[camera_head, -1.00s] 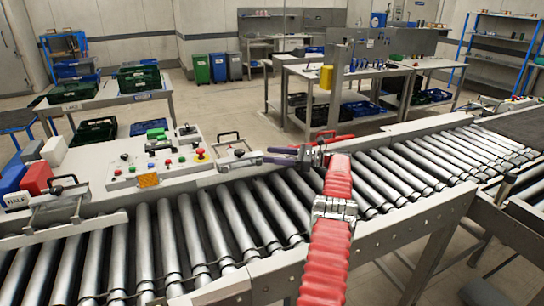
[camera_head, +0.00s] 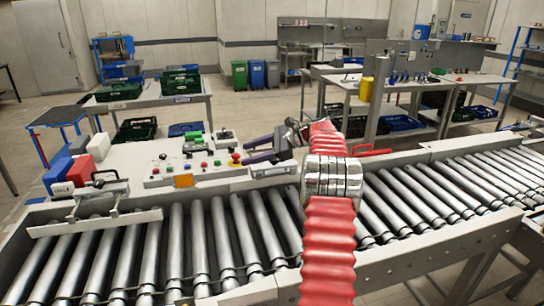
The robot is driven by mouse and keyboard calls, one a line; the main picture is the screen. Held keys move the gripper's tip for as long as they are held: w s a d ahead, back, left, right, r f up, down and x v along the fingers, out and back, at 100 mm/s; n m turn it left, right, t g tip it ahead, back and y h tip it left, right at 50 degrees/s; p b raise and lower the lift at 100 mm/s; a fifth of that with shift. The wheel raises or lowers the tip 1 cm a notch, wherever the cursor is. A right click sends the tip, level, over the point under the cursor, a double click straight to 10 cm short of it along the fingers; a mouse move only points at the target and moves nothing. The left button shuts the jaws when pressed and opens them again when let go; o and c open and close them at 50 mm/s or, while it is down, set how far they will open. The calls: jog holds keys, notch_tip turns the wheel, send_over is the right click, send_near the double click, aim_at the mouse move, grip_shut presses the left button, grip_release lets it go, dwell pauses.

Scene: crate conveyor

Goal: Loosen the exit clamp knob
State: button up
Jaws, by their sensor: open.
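My gripper (camera_head: 262,148) is in the middle of the view, at the end of my red arm, over the far side rail of the roller conveyor (camera_head: 390,262). Its purple-grey fingers point left and are apart, with nothing visible between them. A grey clamp block (camera_head: 272,171) sits on the rail just below the fingers; its top is hidden by them, so I cannot tell whether they touch it. Another clamp with a dark knob (camera_head: 97,184) and a long metal bar stands at the left end of the rail. I cannot tell which is the exit clamp.
A control panel (camera_head: 205,165) with coloured buttons lies left of my gripper. Red, white and blue blocks (camera_head: 80,170) stand beside it. A red handle (camera_head: 370,151) is right of my arm. Tables with crates (camera_head: 180,83) and bins (camera_head: 256,74) stand farther back.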

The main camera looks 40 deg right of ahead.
jog(key=s+a+r+n+g+h, duration=0.1)
jog(key=s+a+r+n+g, duration=0.15)
jog(key=a, duration=0.75)
jog(key=s+a+r+n+g+h, duration=0.1)
jog(key=s+a+r+n, duration=0.2)
jog(key=a, duration=0.7)
jog(key=s+a+r+n+g+h, duration=0.1)
jog(key=s+a+n+g, duration=0.3)
jog(key=a, duration=0.6)
jog(key=s+a+f+n+h, duration=0.2)
jog(key=s+a+n, duration=0.2)
jog(key=s, duration=0.4)
jog(key=s+a+f+n+t+h, duration=0.1)
jog(key=s+a+f+n, duration=0.2)
jog(key=s+n, duration=0.3)
jog(key=s+a+f+n+t+h, duration=0.1)
jog(key=s+a+n, duration=0.4)
jog(key=s, duration=0.5)
jog(key=shift+s+a+f+h, duration=0.25)
jog(key=shift+s+f+h, duration=0.1)
jog(key=shift+f+h, duration=0.55)
jog(key=shift+t, duration=0.25)
jog(key=shift+c, duration=0.6)
